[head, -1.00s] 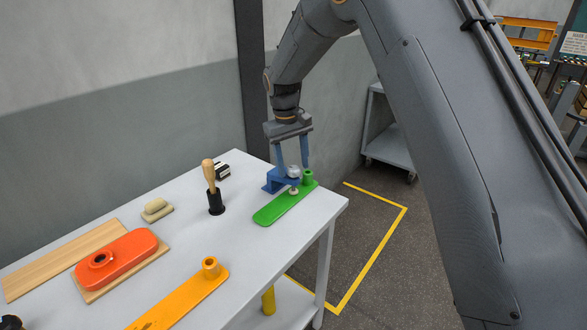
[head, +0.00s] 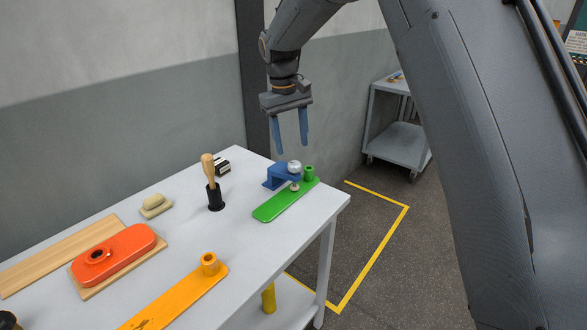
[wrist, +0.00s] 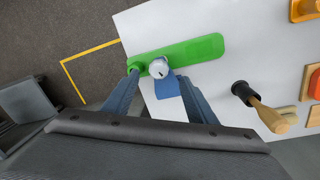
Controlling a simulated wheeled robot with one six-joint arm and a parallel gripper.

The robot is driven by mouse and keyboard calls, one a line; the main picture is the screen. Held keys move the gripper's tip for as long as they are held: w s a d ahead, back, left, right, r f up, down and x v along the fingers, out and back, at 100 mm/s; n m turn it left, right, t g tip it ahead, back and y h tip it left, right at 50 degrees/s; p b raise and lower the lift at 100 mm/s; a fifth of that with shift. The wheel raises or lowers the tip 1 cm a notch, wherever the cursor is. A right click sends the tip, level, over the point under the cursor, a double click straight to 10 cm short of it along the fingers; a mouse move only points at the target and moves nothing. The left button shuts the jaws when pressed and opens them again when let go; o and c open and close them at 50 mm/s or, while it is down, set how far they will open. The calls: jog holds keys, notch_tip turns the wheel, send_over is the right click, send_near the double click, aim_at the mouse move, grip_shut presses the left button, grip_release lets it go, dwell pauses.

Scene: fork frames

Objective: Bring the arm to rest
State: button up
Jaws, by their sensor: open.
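My gripper (head: 291,150) is open and empty, pointing down in the air above the far right end of the table (head: 252,254). Below it stands a blue clamp (head: 279,175) with a silver knob (head: 294,167) on top. The clamp sits at the green plate (head: 281,204), which has a short green post at its far end. In the wrist view, the clamp's knob (wrist: 159,68) shows between the two fingers, and the green plate (wrist: 200,49) lies beyond it. The gripper is clear of the clamp.
A wooden-handled tool stands in a black holder (head: 215,196) left of the green plate. An orange plate (head: 177,297), a red piece (head: 130,248), a wooden board (head: 52,255) and a beige block (head: 155,204) lie on the table. A grey cart (head: 402,145) stands behind, right.

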dwell(0.3)
jog(key=s+d+f+m, duration=0.1)
jog(key=s+d+f, duration=0.1)
jog(key=s+d, duration=0.5)
jog(key=s+d+f+m, duration=0.2)
jog(key=s+d, duration=0.5)
jog(key=s, duration=0.7)
jog(key=s+d+f+m+y, duration=0.1)
jog(key=s+d+f+m, duration=0.1)
jog(key=s+d+f, duration=0.2)
jog(key=s+d, duration=0.3)
jog(key=s, duration=0.3)
jog(key=shift+s, duration=0.15)
